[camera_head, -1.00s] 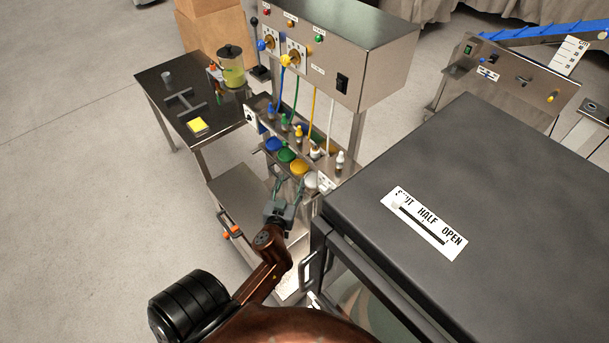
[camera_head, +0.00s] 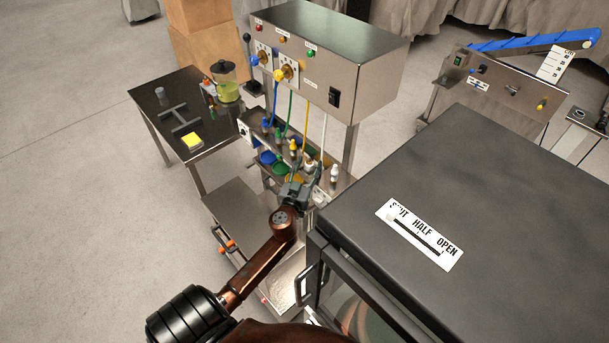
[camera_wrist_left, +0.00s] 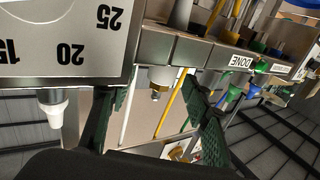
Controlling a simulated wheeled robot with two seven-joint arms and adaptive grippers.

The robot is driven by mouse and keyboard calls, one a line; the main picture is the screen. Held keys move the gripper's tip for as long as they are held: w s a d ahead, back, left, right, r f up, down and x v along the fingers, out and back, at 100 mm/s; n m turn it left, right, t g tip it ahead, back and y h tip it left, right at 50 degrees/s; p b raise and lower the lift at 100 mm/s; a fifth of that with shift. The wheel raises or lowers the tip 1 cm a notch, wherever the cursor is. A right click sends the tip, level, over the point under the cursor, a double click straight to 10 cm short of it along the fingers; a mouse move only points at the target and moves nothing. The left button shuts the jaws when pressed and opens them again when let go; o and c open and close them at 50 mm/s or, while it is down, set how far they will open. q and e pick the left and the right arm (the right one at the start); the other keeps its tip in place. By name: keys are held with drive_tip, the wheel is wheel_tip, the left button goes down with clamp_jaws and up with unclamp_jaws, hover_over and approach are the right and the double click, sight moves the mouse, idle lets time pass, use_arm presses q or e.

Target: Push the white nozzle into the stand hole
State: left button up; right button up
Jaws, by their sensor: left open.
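My left gripper (camera_head: 299,182) is open in front of the stand (camera_head: 344,185); I cannot tell whether the fingers touch the nozzle. A separate white conical piece (camera_head: 334,173) stands at the stand's right end. The hole is hidden.
Yellow (camera_head: 293,146), green (camera_head: 278,134) and blue (camera_head: 265,124) nozzles line the stand, with coloured bowls below. A steel control box (camera_head: 325,65) is above. A large dark machine (camera_head: 480,200) stands close on the right. The floor at left is free.

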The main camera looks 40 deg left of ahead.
use_arm(q)
drive_tip(key=shift+w+a, duration=0.3)
drive_tip(key=shift+w, duration=0.35)
drive_tip(key=shift+c, duration=0.3)
drive_tip(key=c, duration=1.1)
drive_tip(key=o, duration=0.6)
clamp_jaws()
drive_tip(key=shift+r, duration=0.4)
